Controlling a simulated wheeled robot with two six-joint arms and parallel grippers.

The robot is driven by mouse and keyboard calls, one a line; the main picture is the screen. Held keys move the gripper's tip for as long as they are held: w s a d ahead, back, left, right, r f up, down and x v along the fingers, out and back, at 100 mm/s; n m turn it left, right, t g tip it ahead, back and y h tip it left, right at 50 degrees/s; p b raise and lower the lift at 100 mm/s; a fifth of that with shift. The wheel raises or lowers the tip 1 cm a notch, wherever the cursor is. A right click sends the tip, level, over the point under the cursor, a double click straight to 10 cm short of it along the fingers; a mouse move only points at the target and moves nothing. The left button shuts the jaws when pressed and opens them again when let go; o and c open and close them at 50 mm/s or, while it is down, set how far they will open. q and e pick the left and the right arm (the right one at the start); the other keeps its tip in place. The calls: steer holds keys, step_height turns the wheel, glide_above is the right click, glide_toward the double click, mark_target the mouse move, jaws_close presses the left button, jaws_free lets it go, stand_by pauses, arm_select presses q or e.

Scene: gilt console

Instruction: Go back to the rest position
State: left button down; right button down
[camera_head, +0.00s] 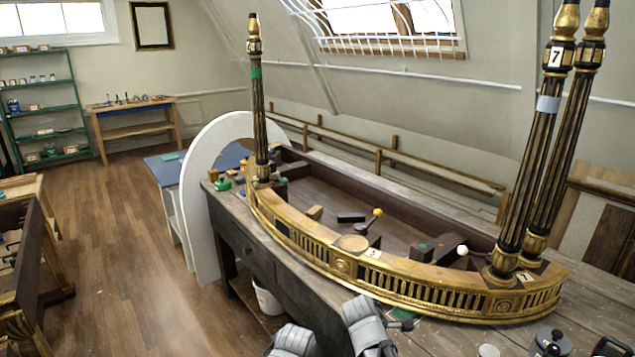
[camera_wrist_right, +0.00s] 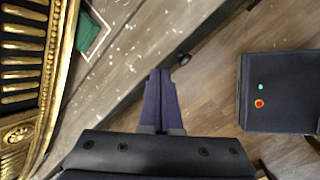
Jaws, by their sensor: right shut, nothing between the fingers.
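My right gripper (camera_wrist_right: 160,75) shows in the right wrist view. Its two dark fingers are together, with nothing between them. It points past the worn grey workbench (camera_wrist_right: 130,45), and the wooden floor shows beyond the bench edge. The gilt console frame (camera_wrist_right: 28,95) is to the left of the fingers, apart from them. In the head view, grey links of my arms show at the bottom edge, in front of the bench. My left gripper is out of view.
The long curved gilt rail (camera_head: 340,265) lies on the bench, with one upright fluted leg (camera_head: 261,120) at its left end and two at its right (camera_head: 518,170). A white bucket (camera_head: 267,299) stands below. Metal pots (camera_head: 551,343) are at lower right. The left floor has clear room.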

steer(key=s+f+m+g+y, duration=0.3)
steer(key=s+m, duration=0.5)
steer(key=m, duration=0.7)
steer(key=s+a+n, duration=0.3)
steer(key=s+a, duration=0.2)
steer(key=a, duration=0.6)
steer(key=shift+s+a+r, duration=0.2)
steer(key=shift+s+r, duration=0.1)
steer(key=shift+s, duration=0.05)
